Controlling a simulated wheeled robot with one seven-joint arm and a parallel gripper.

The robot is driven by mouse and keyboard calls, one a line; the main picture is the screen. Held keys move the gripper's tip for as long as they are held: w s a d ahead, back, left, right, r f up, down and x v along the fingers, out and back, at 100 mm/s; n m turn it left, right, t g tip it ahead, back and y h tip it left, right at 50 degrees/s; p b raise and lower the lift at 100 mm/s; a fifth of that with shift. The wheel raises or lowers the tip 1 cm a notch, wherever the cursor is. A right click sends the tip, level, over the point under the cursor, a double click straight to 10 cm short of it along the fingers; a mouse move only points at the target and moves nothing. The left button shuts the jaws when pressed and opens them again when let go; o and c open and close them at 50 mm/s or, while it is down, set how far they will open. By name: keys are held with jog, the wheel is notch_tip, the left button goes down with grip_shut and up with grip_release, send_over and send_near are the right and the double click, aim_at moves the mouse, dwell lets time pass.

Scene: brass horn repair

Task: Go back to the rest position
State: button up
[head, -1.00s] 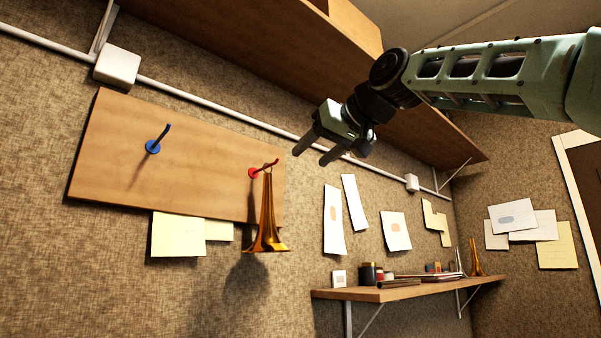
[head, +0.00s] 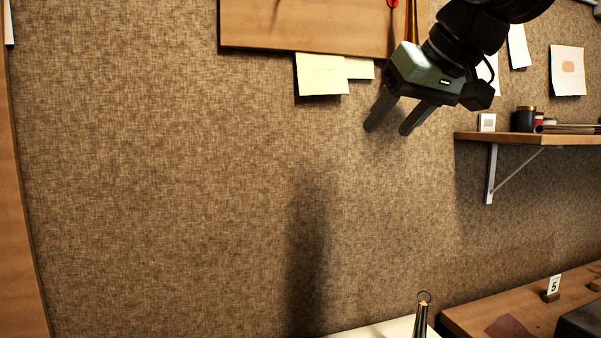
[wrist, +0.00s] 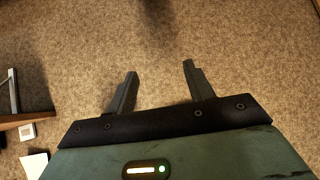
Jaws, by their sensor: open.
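My gripper (head: 394,117) is in the upper right of the head view, in front of the fabric-covered wall, with its two dark fingers pointing down and apart. Nothing is between them. In the wrist view my gripper (wrist: 158,85) also shows open and empty, with only the wall behind it. A brass horn part (head: 411,22) shows as a thin strip at the top edge beside the red hook (head: 393,3) on the wooden board (head: 300,28). Most of it is cut off or hidden behind my arm.
A wall shelf (head: 540,139) with jars and papers is at the right.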

jog(key=s+a+f+n+g, duration=0.1)
jog(key=s+a+f+g, duration=0.1)
jog(key=s+f, duration=0.35)
jog(key=s+a+f+g+h, duration=0.1)
jog(key=s+f, duration=0.1)
jog(key=f, duration=0.7)
jog(key=s+a+f+n+g, duration=0.15)
jog(key=s+f, duration=0.25)
jog(key=f, duration=0.4)
jog(key=s+d+f+n+g+h, duration=0.1)
jog(key=s+d+f+g+h, duration=0.1)
jog(key=s+f, duration=1)
jog(key=shift+s+d+f+g+h, duration=0.4)
jog(key=shift+s+d+g, duration=0.5)
jog(key=shift+d, duration=0.35)
